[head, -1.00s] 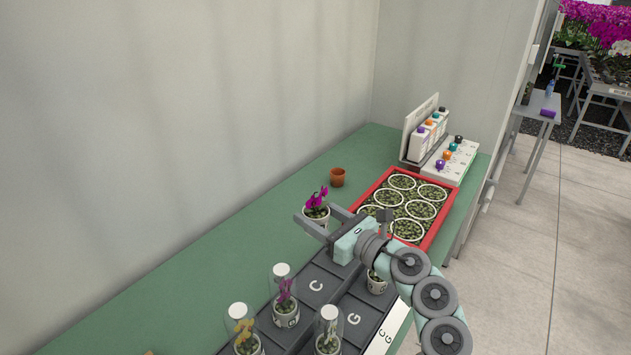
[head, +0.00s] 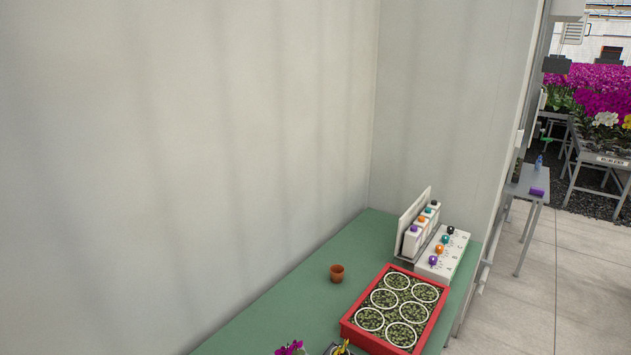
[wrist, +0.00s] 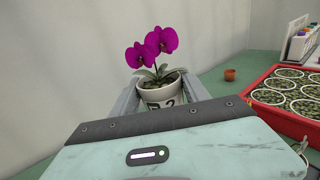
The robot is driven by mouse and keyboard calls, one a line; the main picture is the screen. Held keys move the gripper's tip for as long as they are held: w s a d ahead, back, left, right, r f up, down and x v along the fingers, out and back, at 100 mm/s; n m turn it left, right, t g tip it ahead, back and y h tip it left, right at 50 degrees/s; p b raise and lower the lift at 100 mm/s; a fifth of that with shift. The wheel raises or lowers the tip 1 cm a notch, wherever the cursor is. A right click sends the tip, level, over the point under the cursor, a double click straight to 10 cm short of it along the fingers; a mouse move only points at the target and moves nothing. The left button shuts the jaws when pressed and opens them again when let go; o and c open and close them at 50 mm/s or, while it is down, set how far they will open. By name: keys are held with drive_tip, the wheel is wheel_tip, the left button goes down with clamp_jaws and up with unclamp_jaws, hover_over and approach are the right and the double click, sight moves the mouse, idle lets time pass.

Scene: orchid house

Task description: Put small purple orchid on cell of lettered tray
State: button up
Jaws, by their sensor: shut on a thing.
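The small purple orchid (wrist: 152,45) stands upright in a white pot (wrist: 162,93) in the wrist view. It has two large magenta blooms and green leaves, and dark figures on the pot's front are partly hidden. My gripper (wrist: 160,86) is shut on this pot, one finger on each side.
A red tray (head: 437,325) with white rings on green filling stands on the green bench (head: 283,305). Capped bottles in a white rack (head: 441,262) stand at the back right.

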drive_tip(key=s+r+h+p, duration=0.1)
drive_tip(key=s+p, duration=0.2)
drive_tip(key=s+d+r+m+h+p, duration=0.1)
drive_tip(key=s+r+p, duration=0.1)
drive_tip(key=s+p, duration=0.1)
drive_tip(key=s+r+m+t+h+p, duration=0.1)
drive_tip(key=s+p, duration=0.2)
drive_tip(key=s, duration=0.1)
drive_tip(key=shift+d+r, duration=0.35)
drive_tip(key=s+d+h+p, duration=0.1)
drive_tip(key=s, duration=0.1)
drive_tip(key=s+d+r+m+h+p, duration=0.1)
drive_tip(key=s+d+p, duration=0.1)
drive_tip(key=s, duration=0.1)
drive_tip(key=s+d+r+m+h+p, duration=0.1)
drive_tip(key=s+p, duration=0.1)
drive_tip(key=shift+s+d+r+h, duration=0.2)
drive_tip(key=shift+s+d+h, duration=0.05)
drive_tip(key=shift+s+h, duration=0.15)
